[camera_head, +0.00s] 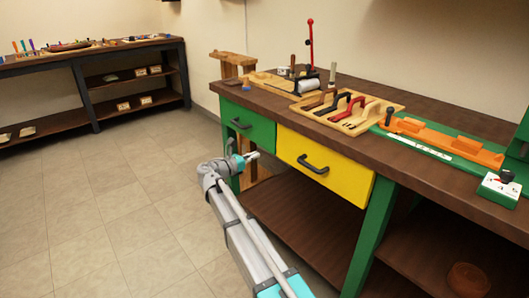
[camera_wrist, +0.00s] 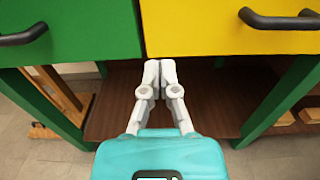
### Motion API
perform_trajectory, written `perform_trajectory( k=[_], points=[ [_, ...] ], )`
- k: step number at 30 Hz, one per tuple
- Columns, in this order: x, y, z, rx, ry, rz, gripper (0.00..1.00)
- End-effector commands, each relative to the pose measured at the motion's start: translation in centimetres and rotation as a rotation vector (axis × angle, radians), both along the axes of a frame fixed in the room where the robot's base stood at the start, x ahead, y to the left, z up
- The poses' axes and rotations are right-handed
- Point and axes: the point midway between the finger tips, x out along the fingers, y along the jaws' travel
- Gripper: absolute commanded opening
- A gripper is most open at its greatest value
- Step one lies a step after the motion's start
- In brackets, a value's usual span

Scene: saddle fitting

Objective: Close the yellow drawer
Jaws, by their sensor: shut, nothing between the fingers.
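The yellow drawer (camera_head: 345,180) is set in the front of the workbench, with a dark bar handle (camera_head: 313,164) on it. Its front looks close to flush with the green drawer beside it; I cannot tell whether a small gap is left. In the wrist view the yellow drawer (camera_wrist: 215,28) fills the upper right, its handle (camera_wrist: 280,19) near the right edge. My gripper (camera_wrist: 160,64) is shut and empty, its fingertips at the yellow front's lower left corner in the picture. Contact cannot be told. In the head view my gripper (camera_head: 254,155) is in front of the bench, left of the yellow drawer.
A green drawer (camera_head: 247,125) with a dark handle is left of the yellow one. Green legs (camera_head: 371,238) and a brown lower shelf (camera_head: 300,222) are below. Tools and a wooden tray (camera_head: 333,121) stand on the benchtop. The floor at left is clear.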

Motion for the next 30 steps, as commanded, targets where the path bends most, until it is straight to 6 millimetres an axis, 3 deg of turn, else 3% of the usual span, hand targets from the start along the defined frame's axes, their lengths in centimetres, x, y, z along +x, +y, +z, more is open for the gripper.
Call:
perform_trajectory(
  k=[7,21,26,30],
  points=[
    [-1.6,1.5,0.0,0.0,0.0,-0.001,0.0],
    [-1.7,1.7,0.0,0.001,0.001,-0.002,0.0],
    [-2.1,0.1,-0.7,0.052,-0.005,-0.021,0.0],
    [-2.8,-3.4,-2.2,0.179,-0.021,-0.07,0.0]
  ],
)
